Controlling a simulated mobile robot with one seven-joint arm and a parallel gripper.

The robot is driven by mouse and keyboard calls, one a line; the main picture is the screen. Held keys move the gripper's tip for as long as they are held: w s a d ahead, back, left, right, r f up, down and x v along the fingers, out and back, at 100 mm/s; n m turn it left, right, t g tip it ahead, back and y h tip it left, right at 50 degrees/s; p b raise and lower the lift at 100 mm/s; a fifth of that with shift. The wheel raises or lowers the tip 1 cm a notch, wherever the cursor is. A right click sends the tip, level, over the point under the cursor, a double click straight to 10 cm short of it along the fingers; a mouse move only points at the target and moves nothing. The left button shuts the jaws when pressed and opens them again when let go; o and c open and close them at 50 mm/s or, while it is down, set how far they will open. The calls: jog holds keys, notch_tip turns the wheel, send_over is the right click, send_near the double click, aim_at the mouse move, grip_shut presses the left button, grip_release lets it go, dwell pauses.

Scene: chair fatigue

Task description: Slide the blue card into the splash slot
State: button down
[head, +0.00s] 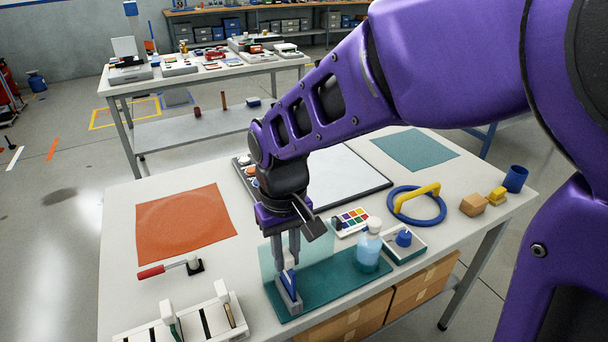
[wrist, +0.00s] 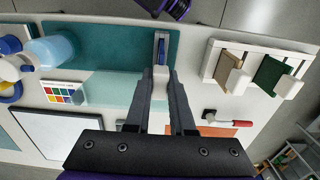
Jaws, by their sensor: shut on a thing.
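The blue card (head: 289,281) stands upright with its lower end in a small grey holder (head: 291,306) on the dark teal mat (head: 330,289). My gripper (head: 288,260) points down from above and is shut on the card's white grip block. The wrist view also shows my gripper (wrist: 163,76) and the blue card (wrist: 162,46) beyond the fingertips. A white slotted rack (head: 190,327) lies at the front left, apart from the card. It holds a green card (wrist: 269,73) and a brown card (wrist: 236,58). No readable label tells which slot is the splash slot.
A bottle of light blue liquid (head: 368,252) stands on the mat's right part, near a white tray (head: 405,254) with a blue knob. A red-handled tool (head: 168,269) lies between the orange mat (head: 186,222) and rack. A colour chart (head: 352,221) lies behind the teal mat.

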jog(key=shift+f+b, duration=0.65)
jog(key=shift+f, duration=0.35)
jog(key=c, duration=0.7)
grip_release()
notch_tip(320, 180, up, 10)
jog(key=p, duration=0.7)
jog(key=shift+r, duration=1.15)
